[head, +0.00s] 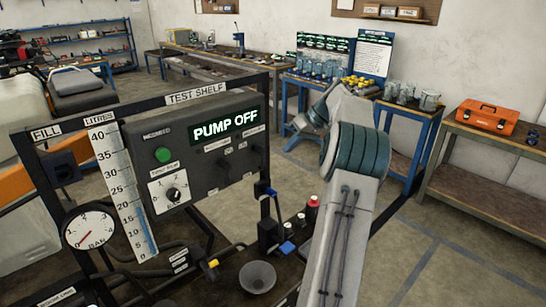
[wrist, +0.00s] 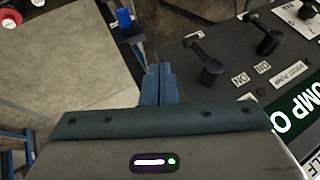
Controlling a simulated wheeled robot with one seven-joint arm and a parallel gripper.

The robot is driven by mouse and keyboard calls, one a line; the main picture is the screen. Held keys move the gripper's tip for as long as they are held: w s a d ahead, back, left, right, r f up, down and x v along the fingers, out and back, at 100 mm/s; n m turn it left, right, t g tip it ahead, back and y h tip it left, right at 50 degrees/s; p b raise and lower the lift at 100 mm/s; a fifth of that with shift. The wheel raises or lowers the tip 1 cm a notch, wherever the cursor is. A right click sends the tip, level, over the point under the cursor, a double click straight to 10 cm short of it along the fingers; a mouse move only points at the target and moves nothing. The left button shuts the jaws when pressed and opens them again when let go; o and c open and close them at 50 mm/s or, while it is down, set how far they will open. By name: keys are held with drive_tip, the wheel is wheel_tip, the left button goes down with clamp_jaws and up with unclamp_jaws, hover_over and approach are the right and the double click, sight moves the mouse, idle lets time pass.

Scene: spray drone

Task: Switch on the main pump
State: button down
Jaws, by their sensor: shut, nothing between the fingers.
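The dark control panel (head: 207,185) stands upright on the test shelf frame. Its display (head: 225,127) reads PUMP OFF. Two black lever switches sit below the display, a left one (head: 226,163) and a right one (head: 256,151). The wrist view shows the panel upside down, with the right lever (wrist: 208,65) nearer my gripper and the left lever (wrist: 265,38) farther. A BOOST PUMP label (wrist: 290,72) appears beside the left lever; I cannot read one for the right. My gripper (wrist: 158,70) is shut and empty, beside the panel's edge, apart from both levers.
The panel also carries a green button (head: 162,155) and a rotary dial (head: 173,194). A funnel (head: 257,277) is in front. Open floor (head: 460,240) lies right.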

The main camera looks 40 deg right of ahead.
drive_tip(key=w+a+f+p, duration=0.1)
drive_tip(key=w+a+f, duration=0.1)
drive_tip(key=a, duration=0.3)
drive_tip(key=shift+a+f, duration=0.3)
drive_tip(key=shift+f, duration=0.2)
drive_tip(key=shift+w+a, duration=0.1)
drive_tip(key=shift+a, duration=0.05)
